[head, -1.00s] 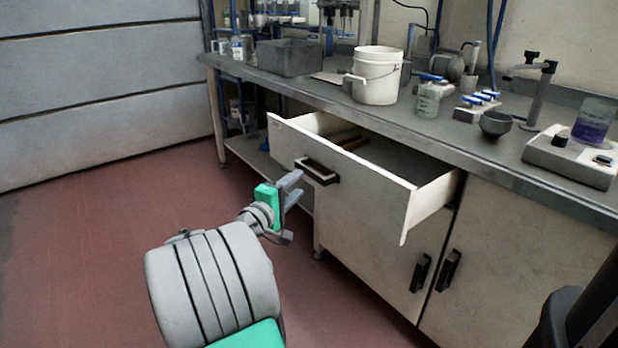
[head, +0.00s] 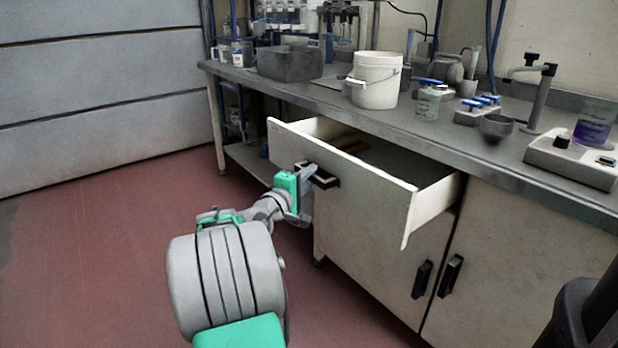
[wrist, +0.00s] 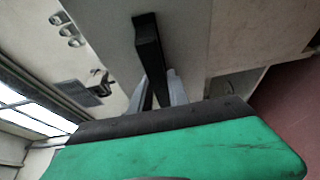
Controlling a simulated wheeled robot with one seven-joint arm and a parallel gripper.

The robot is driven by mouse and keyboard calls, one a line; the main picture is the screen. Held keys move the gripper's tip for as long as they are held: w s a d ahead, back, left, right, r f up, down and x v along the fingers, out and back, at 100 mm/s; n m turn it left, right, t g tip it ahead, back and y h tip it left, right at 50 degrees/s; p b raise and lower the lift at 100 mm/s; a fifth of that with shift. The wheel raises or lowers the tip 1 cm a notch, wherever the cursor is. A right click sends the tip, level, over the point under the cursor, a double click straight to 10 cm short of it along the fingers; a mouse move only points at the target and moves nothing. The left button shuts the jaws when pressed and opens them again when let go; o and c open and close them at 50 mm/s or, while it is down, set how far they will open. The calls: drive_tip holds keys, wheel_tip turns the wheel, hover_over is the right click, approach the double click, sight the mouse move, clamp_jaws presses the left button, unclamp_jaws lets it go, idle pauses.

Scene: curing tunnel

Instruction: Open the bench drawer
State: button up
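The bench drawer (head: 345,185) stands pulled partly out from under the worktop, and its inside is visible from above. Its black bar handle (head: 322,177) is on the white front panel. My gripper (head: 308,173) is at the left part of this handle. In the wrist view the handle (wrist: 149,45) runs down between my two grey fingers (wrist: 157,90), one on each side of it. I cannot tell whether the fingers press on the bar. Something brown lies inside the drawer towards the back.
Cupboard doors with black handles (head: 451,274) are below and right of the drawer. The worktop (head: 440,130) carries a white bucket (head: 376,80), a grey bin (head: 289,62), bottles and a stirrer with a purple beaker (head: 594,124). The red floor (head: 90,250) at left is clear.

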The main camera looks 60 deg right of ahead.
clamp_jaws()
idle(0.9)
